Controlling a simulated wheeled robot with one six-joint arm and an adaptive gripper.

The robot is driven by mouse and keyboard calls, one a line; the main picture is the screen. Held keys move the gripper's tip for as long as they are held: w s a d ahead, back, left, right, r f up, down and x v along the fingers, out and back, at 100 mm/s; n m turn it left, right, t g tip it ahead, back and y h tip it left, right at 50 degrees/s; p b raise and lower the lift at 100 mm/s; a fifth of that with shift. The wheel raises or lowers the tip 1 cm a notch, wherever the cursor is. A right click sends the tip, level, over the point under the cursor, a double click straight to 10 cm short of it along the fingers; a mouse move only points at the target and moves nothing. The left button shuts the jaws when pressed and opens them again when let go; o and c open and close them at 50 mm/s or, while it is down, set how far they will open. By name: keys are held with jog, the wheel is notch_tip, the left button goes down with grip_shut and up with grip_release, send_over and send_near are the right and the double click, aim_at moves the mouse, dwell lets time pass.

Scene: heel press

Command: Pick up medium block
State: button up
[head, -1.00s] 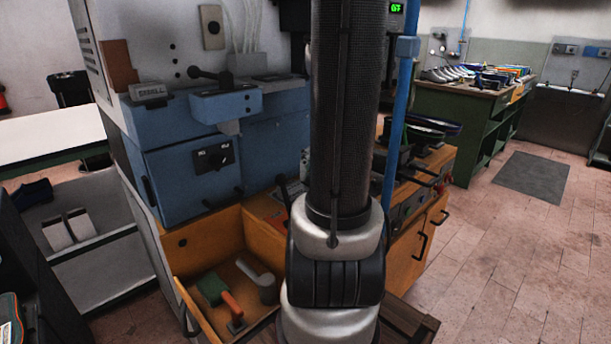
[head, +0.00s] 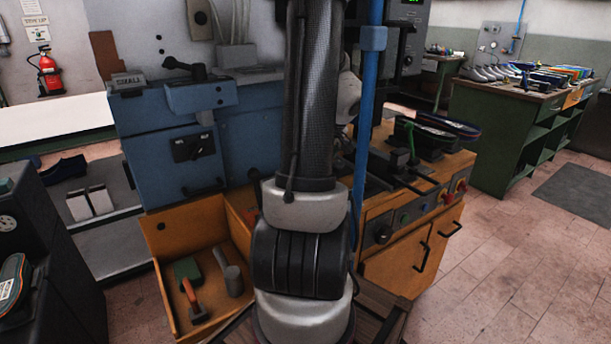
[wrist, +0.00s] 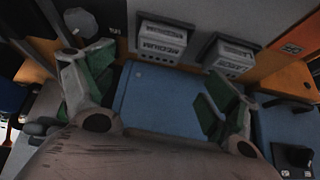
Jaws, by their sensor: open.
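Two grey blocks with pale lettering show in the wrist view: one at the top middle (wrist: 162,42) and one to its right (wrist: 232,57). Their lettering is too blurred to read, so I cannot tell which is the medium block. In the head view a grey block marked SMALL (head: 128,80) sits on top of the blue machine (head: 172,150). My gripper (wrist: 150,85) is open and empty in the wrist view. Its green-padded fingers stand wide apart over a blue surface, with the blocks beyond the fingertips. In the head view my arm hides the gripper.
An open wooden drawer (head: 160,270) below the machine holds a green block (head: 187,270), an orange-handled tool (head: 190,297) and a grey piece (head: 232,280). A blue pole (head: 367,120) stands right of my arm. A wooden cabinet (head: 400,265) is at right. Open tiled floor (head: 500,270) lies beyond.

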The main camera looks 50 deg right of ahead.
jog(key=shift+n, duration=0.3)
jog(key=x, duration=0.7)
jog(key=shift+f, duration=0.5)
jog(key=c, duration=1.4)
jog(key=shift+r, duration=0.1)
